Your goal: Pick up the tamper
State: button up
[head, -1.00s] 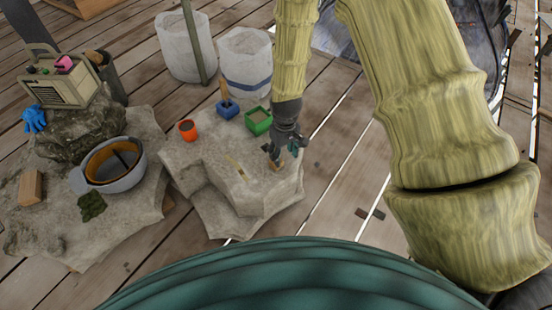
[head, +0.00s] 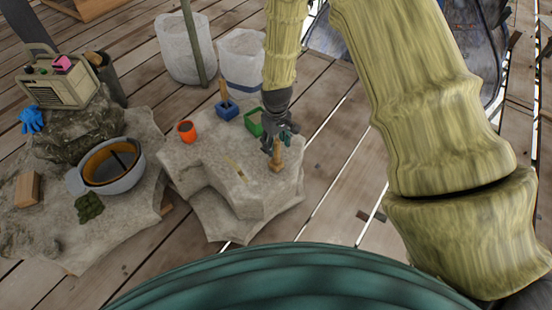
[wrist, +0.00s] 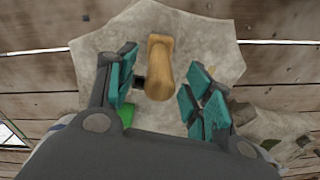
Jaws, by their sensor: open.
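The tamper (head: 277,157), a small upright wooden piece with a rounded knob, stands on the flat stone slab (head: 240,196) near its right edge. In the wrist view the tamper (wrist: 159,66) lies between the two finger pads, with a gap on each side. My gripper (head: 279,142) is open and empty right at the tamper in the head view. In the wrist view my gripper (wrist: 161,82) has its teal pads spread wide, nearer the left pad to the tamper. The tamper's base is partly hidden in the head view.
A grey pot (head: 127,178) sits on another rock at left. White sacks (head: 187,50) stand behind.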

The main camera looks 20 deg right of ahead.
aim_at(276, 151)
notch_tip(276, 151, down, 5)
jog(key=shift+w+r+b, duration=0.1)
jog(key=shift+b, duration=0.55)
grip_shut()
